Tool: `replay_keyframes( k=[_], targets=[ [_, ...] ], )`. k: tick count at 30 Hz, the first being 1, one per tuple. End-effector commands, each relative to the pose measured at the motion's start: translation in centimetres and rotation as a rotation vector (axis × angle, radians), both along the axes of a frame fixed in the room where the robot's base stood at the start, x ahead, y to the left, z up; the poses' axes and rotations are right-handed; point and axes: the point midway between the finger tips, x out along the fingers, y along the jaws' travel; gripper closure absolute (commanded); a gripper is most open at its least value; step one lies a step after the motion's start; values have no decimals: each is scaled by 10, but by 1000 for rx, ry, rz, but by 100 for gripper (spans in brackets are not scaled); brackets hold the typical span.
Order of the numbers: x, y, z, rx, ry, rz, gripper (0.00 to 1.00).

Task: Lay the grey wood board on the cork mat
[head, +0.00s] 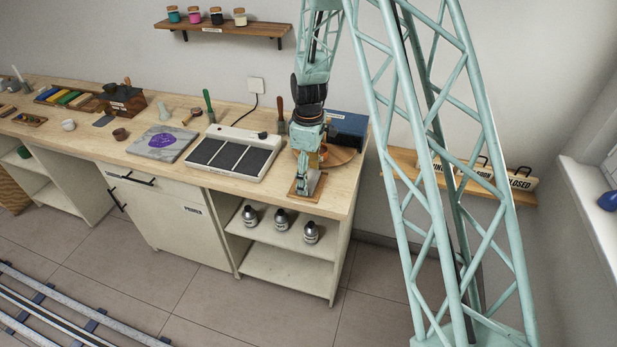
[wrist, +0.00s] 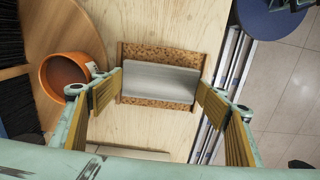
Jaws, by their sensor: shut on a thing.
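The grey wood board (wrist: 160,82) shows as a flat grey rectangle in the wrist view, lying across the middle of the cork mat (wrist: 165,53). Cork shows along its far and near sides. My gripper (wrist: 160,88) is shut on the board, with a finger at each short end. In the head view my gripper (head: 303,187) points down at the counter's front right, with the board (head: 314,181) beside the fingers and the mat (head: 294,189) under it. I cannot tell whether the board touches the mat.
A white tray with dark panels (head: 235,152) and a blue box (head: 348,127) are nearby. The counter's front edge is close to the mat.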

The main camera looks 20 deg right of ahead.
Motion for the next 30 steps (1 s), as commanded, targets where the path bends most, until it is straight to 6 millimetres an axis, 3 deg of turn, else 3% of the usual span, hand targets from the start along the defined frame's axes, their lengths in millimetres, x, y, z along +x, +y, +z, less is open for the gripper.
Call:
replay_keyframes(
  k=[16,17,21,30],
  targets=[
    [0,0,-6,0,0,0,43],
    [0,0,-5,0,0,0,31],
    [0,0,-5,0,0,0,19],
    [0,0,-5,0,0,0,19]
  ],
)
